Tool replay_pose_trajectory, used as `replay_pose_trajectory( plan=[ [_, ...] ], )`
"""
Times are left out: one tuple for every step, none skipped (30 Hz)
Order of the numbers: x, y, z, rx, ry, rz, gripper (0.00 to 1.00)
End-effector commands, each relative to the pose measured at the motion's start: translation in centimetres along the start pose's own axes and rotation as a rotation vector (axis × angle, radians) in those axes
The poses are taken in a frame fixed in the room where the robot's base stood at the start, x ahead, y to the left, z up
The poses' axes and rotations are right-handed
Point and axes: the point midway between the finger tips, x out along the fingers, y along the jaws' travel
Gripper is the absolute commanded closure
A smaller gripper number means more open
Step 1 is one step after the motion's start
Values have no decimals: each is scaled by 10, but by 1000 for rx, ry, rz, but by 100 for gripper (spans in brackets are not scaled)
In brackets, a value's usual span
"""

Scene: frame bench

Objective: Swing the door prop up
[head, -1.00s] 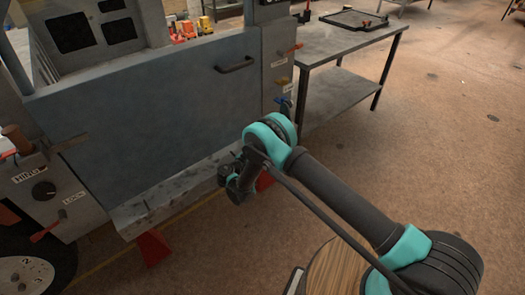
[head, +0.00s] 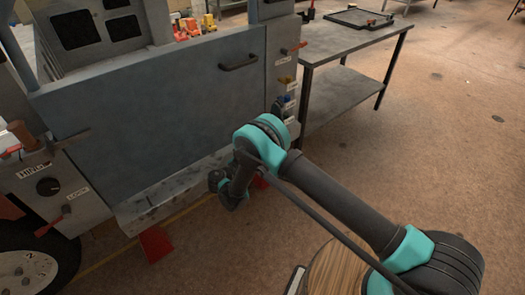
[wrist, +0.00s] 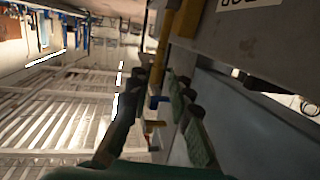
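The grey-blue door panel (head: 165,105) stands closed across the front of the frame, with a dark handle (head: 238,63) near its upper right. I cannot pick out the door prop for sure; a short dark bar (head: 72,141) sticks out by the panel's left edge. My gripper end (head: 228,192) hangs low before the panel's bottom right, its fingers unclear in the head view. In the wrist view my gripper (wrist: 158,110) seems open, with a dark finger on the left and a green-padded one on the right. Nothing shows held between them.
A black knob (head: 47,186) and a red lever (head: 52,222) sit at left. A metal table (head: 345,45) stands at right; open floor lies before it.

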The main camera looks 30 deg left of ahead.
Motion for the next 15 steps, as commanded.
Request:
replay_pose_trajectory(
  plan=[
    [-12,0,0,0,0,-2,80],
    [-18,-1,0,0,0,-3,80],
    [-24,0,0,0,0,-2,80],
    [-30,0,0,0,0,-2,80],
    [-34,0,0,0,0,-2,80],
    [-40,0,0,0,0,-2,80],
    [-43,0,0,1,0,-2,80],
    [-46,0,0,1,0,-1,80],
    [-50,0,0,1,0,-1,80],
    [-53,0,0,1,0,-1,80],
    [-54,0,0,1,0,-1,80],
    [-56,0,0,1,0,0,80],
    [-57,0,0,1,0,0,80],
    [-58,0,0,1,0,0,80],
    [-58,0,0,1,0,0,80]
  ],
)
